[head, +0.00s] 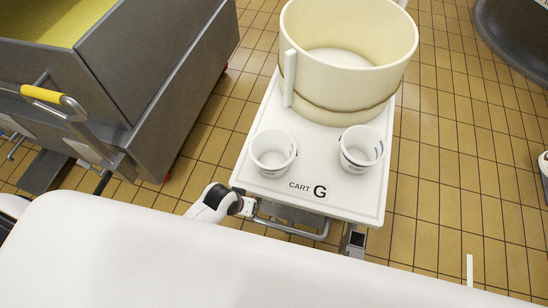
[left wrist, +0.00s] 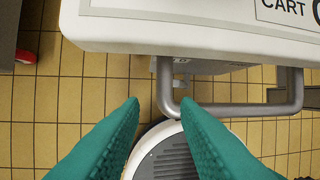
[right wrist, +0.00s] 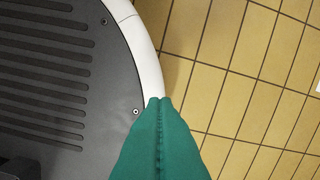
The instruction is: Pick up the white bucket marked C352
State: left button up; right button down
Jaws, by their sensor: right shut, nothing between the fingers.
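Two white buckets stand upright on cart G (head: 243,180): a left bucket (head: 268,162) and a right bucket (head: 356,160). Both carry dark markings too small to read, so I cannot tell which is C352. My left gripper (left wrist: 160,103) is open with green fingers, by the cart's front edge and its grey handle (left wrist: 235,109). The handle's left bend shows between the fingertips in the picture; I cannot tell whether it lies between them in depth. My right gripper (right wrist: 159,101) is shut and empty, above my own base and the floor.
A large cream tub (head: 345,80) fills the back of the cart. A grey metal bin (head: 150,75) with a yellow inside stands at the left. A dark rounded vat (head: 515,40) is at the upper right. Tiled floor (head: 450,160) is clear right of the cart.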

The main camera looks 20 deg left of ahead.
pick_arm(q)
notch_tip(320, 180, up, 7)
jog(key=w+d, duration=0.2)
jog(key=w, duration=0.1)
notch_tip(320, 180, up, 9)
jog(key=n+g+b, duration=0.1)
jog(key=n+g, duration=0.1)
jog(key=n, duration=0.8)
send_over(259, 167)
jog(key=s+a, duration=0.1)
jog(key=a, duration=0.1)
jog(key=shift+y, duration=0.3)
jog(key=f, duration=0.3)
jog(key=d+f+b, duration=0.1)
jog(key=f, duration=0.3)
jog(key=w+d+f+b, duration=0.1)
jog(key=f, duration=0.3)
jog(key=shift+w, duration=0.1)
pick_arm(e)
jog(key=f, duration=0.3)
jog(key=shift+a+f, duration=0.1)
jog(key=shift+a, duration=0.15)
pick_arm(q)
grip_shut()
